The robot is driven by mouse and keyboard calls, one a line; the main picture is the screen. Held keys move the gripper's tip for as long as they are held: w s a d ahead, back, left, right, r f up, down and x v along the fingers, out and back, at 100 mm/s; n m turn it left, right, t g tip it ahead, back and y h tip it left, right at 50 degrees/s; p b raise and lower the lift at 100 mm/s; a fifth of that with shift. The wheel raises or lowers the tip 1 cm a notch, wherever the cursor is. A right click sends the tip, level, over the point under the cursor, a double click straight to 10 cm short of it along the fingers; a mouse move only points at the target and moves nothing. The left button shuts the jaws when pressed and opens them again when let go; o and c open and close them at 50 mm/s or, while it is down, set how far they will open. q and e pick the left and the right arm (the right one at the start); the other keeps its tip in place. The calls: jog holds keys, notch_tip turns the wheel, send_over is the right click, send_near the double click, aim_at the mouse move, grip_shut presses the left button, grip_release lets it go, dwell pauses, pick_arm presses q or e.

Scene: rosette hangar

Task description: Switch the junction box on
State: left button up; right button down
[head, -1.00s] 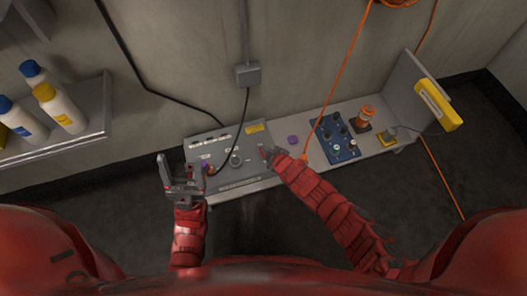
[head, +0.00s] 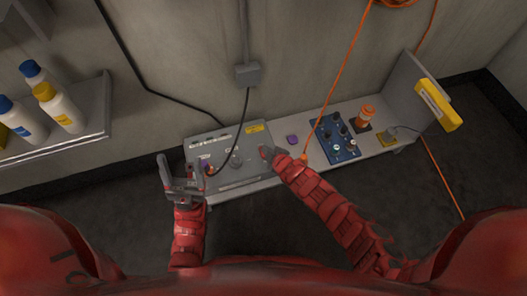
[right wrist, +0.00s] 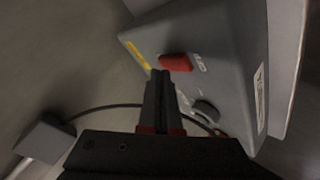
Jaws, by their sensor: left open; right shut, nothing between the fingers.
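The grey junction box (head: 228,148) sits on the shelf against the wall, with a yellow label at its back right corner. In the right wrist view the box (right wrist: 222,45) shows a red switch (right wrist: 176,62) beside white lettering and a dark round knob (right wrist: 207,110). My right gripper (head: 267,153) is shut and empty at the right part of the box. In the right wrist view its fingertips (right wrist: 160,76) are right by the red switch; I cannot tell whether they touch. My left gripper (head: 180,167) is open and empty, in front of the box's left edge.
A black cable (head: 242,115) runs from a grey wall box (head: 248,75) to the junction box. To the right on the shelf stand a purple block (head: 292,139), a blue panel with knobs (head: 335,138) and an orange item (head: 366,114). Bottles (head: 57,107) stand on a left shelf.

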jog(key=shift+f+b, duration=0.45)
jog(key=shift+f, duration=0.1)
dwell(0.7)
jog(key=shift+r, duration=0.45)
jog(key=shift+p, duration=0.3)
jog(key=r+p, duration=0.2)
jog(key=r, duration=0.1)
jog(key=r+p, duration=0.2)
jog(key=shift+s+d, duration=0.15)
jog(key=shift+s, duration=0.2)
